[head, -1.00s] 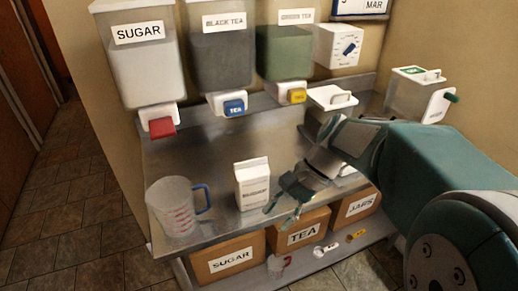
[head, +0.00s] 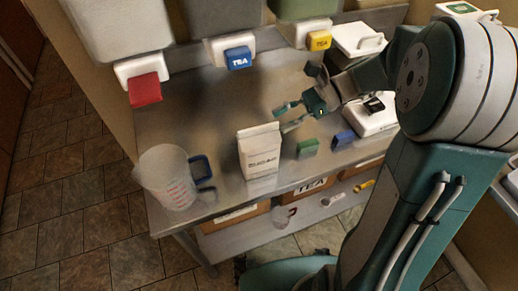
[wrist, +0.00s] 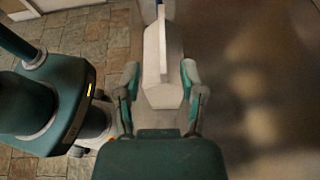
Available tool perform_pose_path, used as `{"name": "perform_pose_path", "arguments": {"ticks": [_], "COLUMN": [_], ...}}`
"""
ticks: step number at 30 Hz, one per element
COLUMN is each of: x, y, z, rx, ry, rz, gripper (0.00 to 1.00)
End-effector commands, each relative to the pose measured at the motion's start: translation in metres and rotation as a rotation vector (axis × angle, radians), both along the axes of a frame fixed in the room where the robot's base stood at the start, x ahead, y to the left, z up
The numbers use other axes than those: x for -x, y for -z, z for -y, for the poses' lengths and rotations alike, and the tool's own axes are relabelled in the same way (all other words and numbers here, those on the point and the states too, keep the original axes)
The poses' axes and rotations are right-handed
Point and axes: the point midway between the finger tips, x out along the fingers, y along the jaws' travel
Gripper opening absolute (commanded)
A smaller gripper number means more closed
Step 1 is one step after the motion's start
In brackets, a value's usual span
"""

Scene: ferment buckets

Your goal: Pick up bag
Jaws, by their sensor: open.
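The bag (head: 260,152) is a white, upright, carton-like pack with dark lettering that seems to read SUGAR. It stands on the metal counter (head: 200,128) near the front edge. In the head view my gripper (head: 285,117) is open and empty, up and to the right of the bag, with its fingers pointing left. In the wrist view the bag (wrist: 162,75) is ahead of my gripper (wrist: 160,85), in line with the gap between the spread fingers. I cannot tell how far apart they are in depth.
A clear measuring jug (head: 170,178) with a blue handle stands left of the bag. A green block (head: 307,147) and a blue block (head: 344,138) lie to the right. Dispensers with red (head: 145,89), blue and yellow taps hang above the back. Labelled boxes sit on a lower shelf.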

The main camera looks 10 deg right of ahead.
Motion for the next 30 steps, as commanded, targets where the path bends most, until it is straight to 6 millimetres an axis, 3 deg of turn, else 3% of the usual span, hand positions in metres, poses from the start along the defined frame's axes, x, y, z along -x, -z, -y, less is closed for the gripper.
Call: {"name": "perform_pose_path", "arguments": {"ticks": [5, 13, 22, 23, 26, 30], "x": [0.003, 0.008, 0.009, 0.009, 0.009, 0.009], "y": [0.004, 0.013, 0.016, 0.016, 0.016, 0.016], "z": [-0.014, -0.052, -0.059, -0.059, -0.059, -0.058], "rx": [0.000, 0.000, 0.001, 0.001, 0.001, 0.002], "ry": [-0.001, -0.003, 0.001, 0.001, 0.001, 0.001], "rz": [0.001, -0.001, 0.001, 0.001, 0.001, 0.002], "gripper": [0.51, 0.51, 0.51, 0.47, 0.02, 0.00]}}
